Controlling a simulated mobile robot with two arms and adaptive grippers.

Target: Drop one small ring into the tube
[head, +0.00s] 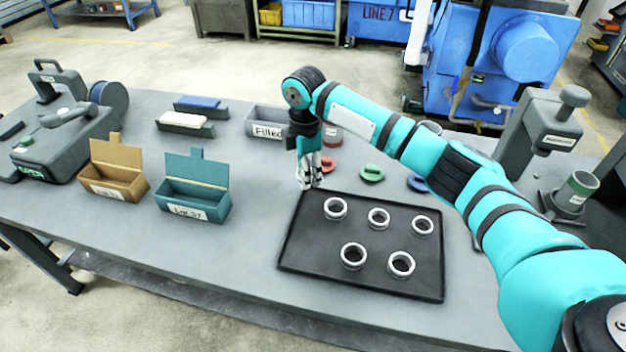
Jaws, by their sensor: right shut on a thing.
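Several small silvery rings lie apart in two rows on a black tray (290,250); one is the near-left ring (353,256), another the far-left ring (335,208). My right gripper (311,184) points down above the table just behind the tray's far-left corner. It is shut on a small pale thing, probably a ring, mostly hidden by the fingers. A grey tube with a green band (578,194) stands upright at the right. A red-banded cylinder (333,136) stands behind my right gripper, partly hidden. My left gripper is not in view.
Red (328,164), green (371,173) and blue (417,184) caps lie behind the tray. A grey press-like machine (543,130) stands at the right. Brown (112,180) and teal (192,198) open boxes and a "Filled" bin (266,130) stand left. Table between teal box and tray is clear.

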